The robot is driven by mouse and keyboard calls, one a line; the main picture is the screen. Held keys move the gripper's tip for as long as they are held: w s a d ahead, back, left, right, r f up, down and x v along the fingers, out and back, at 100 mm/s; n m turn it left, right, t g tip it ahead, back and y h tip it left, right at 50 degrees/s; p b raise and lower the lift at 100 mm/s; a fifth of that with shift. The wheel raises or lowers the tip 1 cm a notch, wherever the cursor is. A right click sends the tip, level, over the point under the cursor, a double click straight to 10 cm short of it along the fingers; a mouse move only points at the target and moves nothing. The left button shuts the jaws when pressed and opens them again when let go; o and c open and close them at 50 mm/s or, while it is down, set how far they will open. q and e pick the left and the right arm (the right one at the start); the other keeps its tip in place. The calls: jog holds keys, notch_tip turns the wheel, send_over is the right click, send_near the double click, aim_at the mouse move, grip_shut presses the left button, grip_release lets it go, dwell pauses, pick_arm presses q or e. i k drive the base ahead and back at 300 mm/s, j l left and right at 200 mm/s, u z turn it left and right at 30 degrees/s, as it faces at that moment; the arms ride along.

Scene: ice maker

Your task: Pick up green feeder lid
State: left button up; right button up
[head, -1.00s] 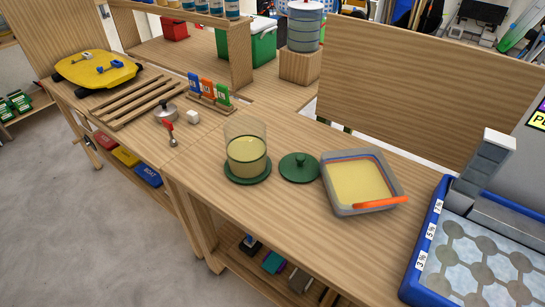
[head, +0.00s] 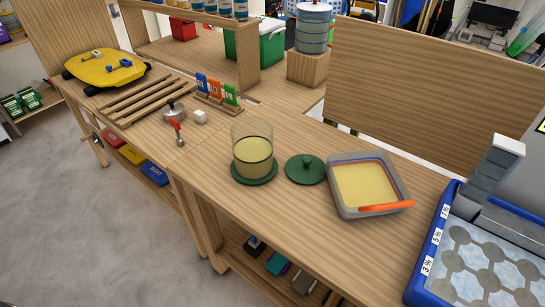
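The green feeder lid (head: 306,169) lies on the wooden table (head: 290,210), a round dark green disc with a knob on top. To its left stands a clear feeder jar (head: 252,150) on a green base (head: 254,176), partly filled with pale yellow contents. To its right is a grey square tray (head: 346,208) with yellowish contents and an orange-handled tool (head: 386,207) on its front rim. The lid stands apart from both. Neither of my grippers shows in the head view.
A blue-edged tray (head: 424,266) with grey round cells is at the right. An upright wooden panel (head: 430,85) stands behind.

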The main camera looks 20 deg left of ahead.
aim_at(308, 169)
jog(key=i+j+z, duration=0.1)
jog(key=j+z, duration=0.65)
jog(key=j, duration=0.2)
jog(key=j+z, duration=0.4)
jog(key=k+j, duration=0.05)
jog(key=j, duration=0.05)
